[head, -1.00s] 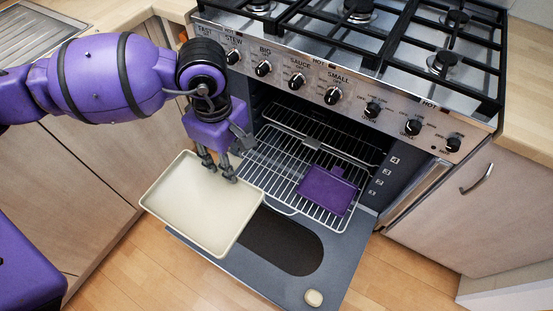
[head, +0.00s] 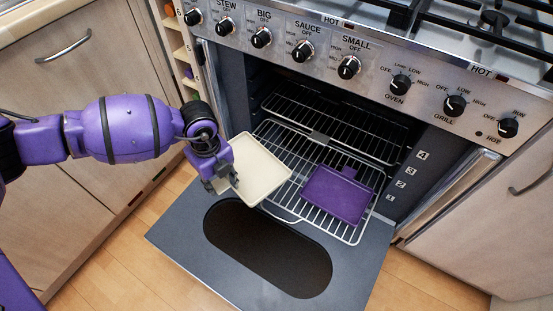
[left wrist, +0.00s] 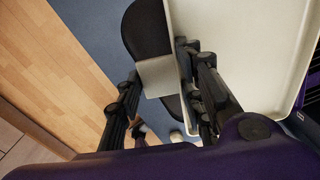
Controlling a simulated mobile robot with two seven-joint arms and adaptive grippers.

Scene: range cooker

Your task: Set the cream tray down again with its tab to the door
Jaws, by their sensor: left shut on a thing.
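The cream tray (head: 262,166) is a shallow rectangle over the front left of the pulled-out wire rack (head: 345,232), partly past its left edge. I cannot tell whether it touches the rack. My left gripper (head: 226,181) is shut on the tray at its door-side left edge. In the left wrist view, the tray's flat cream tab (left wrist: 158,76) sticks out from its rim between my fingers (left wrist: 165,100), over the open door (head: 180,238). A purple tray (head: 335,196) lies on the right of the rack, its tab toward the oven's back. My right gripper is out of view.
The oven door lies open, with a dark oval window (head: 268,248). A second rack (head: 345,133) is higher inside the oven. The knob panel (head: 370,72) overhangs the opening. Cabinets stand on both sides.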

